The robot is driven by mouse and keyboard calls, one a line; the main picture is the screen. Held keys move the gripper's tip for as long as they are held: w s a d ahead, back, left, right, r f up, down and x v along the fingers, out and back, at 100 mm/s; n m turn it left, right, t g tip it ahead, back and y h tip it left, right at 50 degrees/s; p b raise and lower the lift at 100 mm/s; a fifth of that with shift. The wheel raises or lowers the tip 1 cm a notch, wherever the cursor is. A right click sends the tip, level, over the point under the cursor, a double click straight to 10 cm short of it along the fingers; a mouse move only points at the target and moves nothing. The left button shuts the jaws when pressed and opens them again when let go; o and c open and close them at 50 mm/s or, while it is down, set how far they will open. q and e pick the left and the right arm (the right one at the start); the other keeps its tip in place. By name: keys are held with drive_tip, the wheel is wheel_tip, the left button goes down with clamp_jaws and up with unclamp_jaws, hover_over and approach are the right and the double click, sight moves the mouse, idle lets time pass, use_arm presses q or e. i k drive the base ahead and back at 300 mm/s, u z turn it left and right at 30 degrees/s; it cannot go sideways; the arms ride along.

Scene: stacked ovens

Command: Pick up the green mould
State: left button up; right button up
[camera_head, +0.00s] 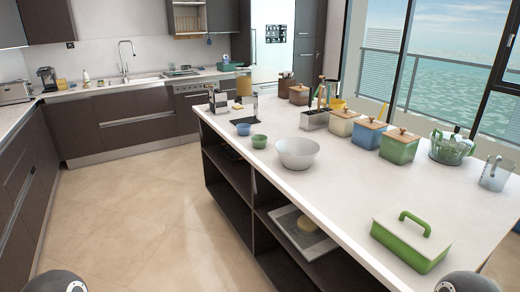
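A small green cup-shaped mould (259,141) stands upright on the white island counter (340,185), near its left edge. A similar small blue one (243,129) stands just behind it. A white bowl (297,154) stands to the right of the green mould, apart from it. A green and white lidded box with a green arched handle (411,243) stands near the front right of the counter. Neither gripper is in view; only dark rounded parts of mine show at the bottom left and bottom right edges.
Wooden-lidded canisters, among them a green one (399,147), line the far side of the island. Open shelves are below the counter. The tiled floor (150,215) on the left is clear.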

sight(259, 142)
drive_tip(key=z, duration=0.1)
drive_tip(key=k, duration=0.25)
drive_tip(key=u, duration=0.65)
drive_tip(key=i, duration=1.7)
drive_tip(key=z, duration=0.1)
